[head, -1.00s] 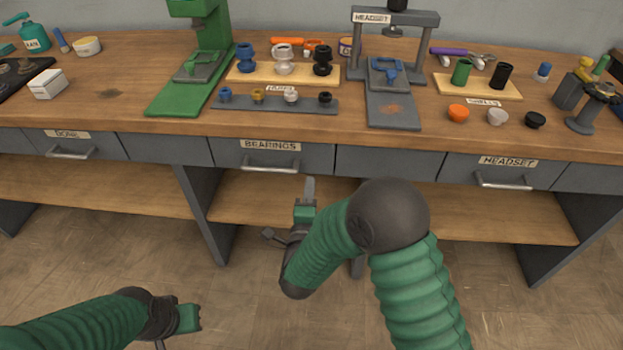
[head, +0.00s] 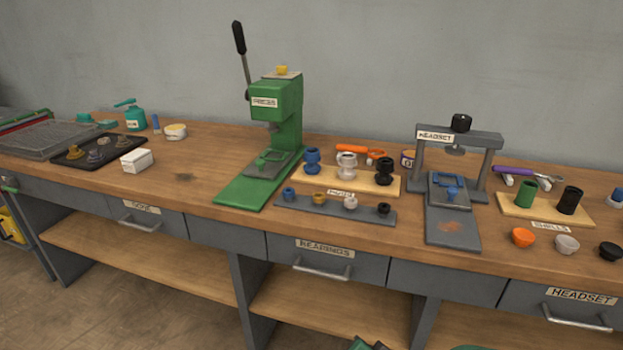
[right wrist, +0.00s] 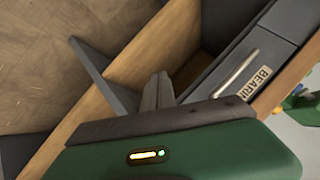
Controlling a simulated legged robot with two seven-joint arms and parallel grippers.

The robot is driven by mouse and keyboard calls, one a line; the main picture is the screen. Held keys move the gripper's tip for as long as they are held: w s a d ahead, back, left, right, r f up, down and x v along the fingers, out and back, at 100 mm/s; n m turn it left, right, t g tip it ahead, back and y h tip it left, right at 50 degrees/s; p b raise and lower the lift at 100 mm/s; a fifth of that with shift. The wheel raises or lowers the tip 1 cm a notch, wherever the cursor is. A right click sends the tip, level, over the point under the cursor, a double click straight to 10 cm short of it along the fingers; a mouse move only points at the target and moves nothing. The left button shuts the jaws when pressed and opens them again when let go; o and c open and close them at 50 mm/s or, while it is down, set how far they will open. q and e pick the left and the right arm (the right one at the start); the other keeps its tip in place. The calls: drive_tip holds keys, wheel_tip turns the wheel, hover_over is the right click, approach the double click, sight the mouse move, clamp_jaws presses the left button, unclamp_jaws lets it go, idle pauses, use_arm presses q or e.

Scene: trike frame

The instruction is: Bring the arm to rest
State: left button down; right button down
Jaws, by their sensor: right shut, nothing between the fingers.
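My right gripper (right wrist: 160,92) shows in the right wrist view with its grey fingers together and nothing between them. It is in front of the bench, near the closed drawer labelled BEARINGS (right wrist: 275,50). In the head view only a small green and dark piece of my right arm shows at the bottom edge, and the fingers there are out of view. My left gripper is not in either current view.
The wooden bench (head: 190,180) carries a green press (head: 275,130), a grey headset press (head: 455,180), a hub stand (head: 345,180) and a shells board (head: 545,207). A dark tray (head: 98,150) and a white box (head: 137,160) stand at left. An open shelf (head: 150,255) lies below the closed drawers.

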drive_tip(key=s+d+n+g+p, duration=0.1)
drive_tip(key=s+d+n+g, duration=0.3)
drive_tip(key=s, duration=0.4)
drive_tip(key=s+d+n+g+p, duration=0.1)
drive_tip(key=s+d+n+g, duration=0.25)
drive_tip(key=s, duration=0.45)
drive_tip(key=w+p+v, duration=0.2)
drive_tip(key=p+v, duration=0.9)
drive_tip(key=p, duration=0.1)
drive_tip(key=w+a+r+p+v, duration=0.1)
drive_tip(key=w+p+v, duration=0.2)
drive_tip(key=p+v, duration=0.8)
drive_tip(key=shift+d+r+n+h+p, duration=0.3)
drive_tip(key=shift+r+n+p, duration=0.05)
drive_tip(key=shift+r, duration=0.55)
